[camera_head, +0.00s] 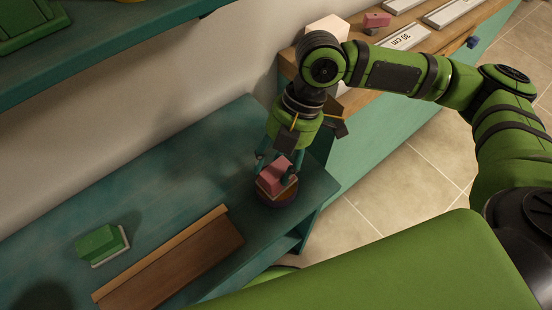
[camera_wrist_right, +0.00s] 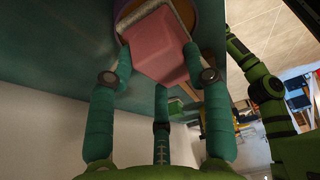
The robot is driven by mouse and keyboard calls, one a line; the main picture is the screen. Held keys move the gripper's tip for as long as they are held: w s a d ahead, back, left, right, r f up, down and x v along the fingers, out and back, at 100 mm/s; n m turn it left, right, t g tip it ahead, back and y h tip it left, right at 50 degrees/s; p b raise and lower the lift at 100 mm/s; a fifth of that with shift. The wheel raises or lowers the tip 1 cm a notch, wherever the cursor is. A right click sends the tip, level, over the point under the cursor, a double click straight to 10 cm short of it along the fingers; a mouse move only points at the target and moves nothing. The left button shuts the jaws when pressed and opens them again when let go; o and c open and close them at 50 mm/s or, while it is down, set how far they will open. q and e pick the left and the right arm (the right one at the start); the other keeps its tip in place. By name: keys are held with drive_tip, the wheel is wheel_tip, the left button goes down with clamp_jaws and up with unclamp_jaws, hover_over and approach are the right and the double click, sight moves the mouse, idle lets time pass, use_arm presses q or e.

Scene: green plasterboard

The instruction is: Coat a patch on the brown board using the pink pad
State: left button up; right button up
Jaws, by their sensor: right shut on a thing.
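The pink pad (camera_head: 274,175) is a pink block on a paler base, and my right gripper (camera_head: 279,158) is shut on it from above. In the right wrist view the fingers sit around the pink block (camera_wrist_right: 160,46). The pad is at a round purple dish (camera_head: 279,200) near the right end of the teal table; whether it touches the dish's contents I cannot tell. The brown board (camera_head: 178,264) lies at the table's front, left of the dish, with a lighter strip along its back edge. I see no coated patch on it. My left gripper is not in view.
A green block on a white base (camera_head: 101,243) stands left of the board. The teal table (camera_head: 165,165) is clear behind the board. A wooden-topped bench (camera_head: 440,50) with a pink block and labelled strips stands at the upper right. A teal shelf (camera_head: 110,45) overhangs upper left.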

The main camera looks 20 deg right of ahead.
sight(276, 165)
drive_tip(key=shift+s+f+p, duration=0.15)
drive_tip(key=shift+p, duration=0.25)
idle(1.4)
wheel_tip(276, 165, up, 7)
drive_tip(key=p, duration=0.8)
idle(0.5)
